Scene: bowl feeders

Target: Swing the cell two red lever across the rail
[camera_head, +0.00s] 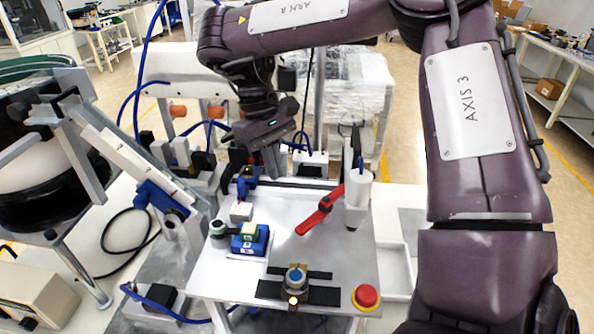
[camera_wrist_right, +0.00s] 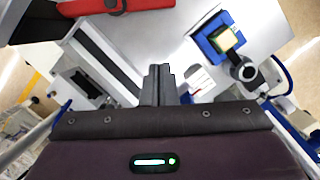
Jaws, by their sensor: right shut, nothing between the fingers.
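The red lever (camera_head: 320,210) lies at a slant on the right half of the pale plate, its far end up near a white cylinder. It also shows at the top of the right wrist view (camera_wrist_right: 110,5), partly cut off by the frame. The dark rail (camera_head: 300,183) runs along the back of the plate. My right gripper (camera_head: 272,172) reaches down from above near the rail, left of the lever and apart from it. Its fingers are together and empty, and they also show in the right wrist view (camera_wrist_right: 157,82). My left gripper is not in view.
A blue block fixture (camera_head: 250,240) stands left on the plate. A blue-topped knob (camera_head: 295,277) sits at the front, with a red button (camera_head: 366,296) to its right. The white cylinder (camera_head: 357,190) stands close to the lever's far end. Bare plate lies between the fixture and the lever.

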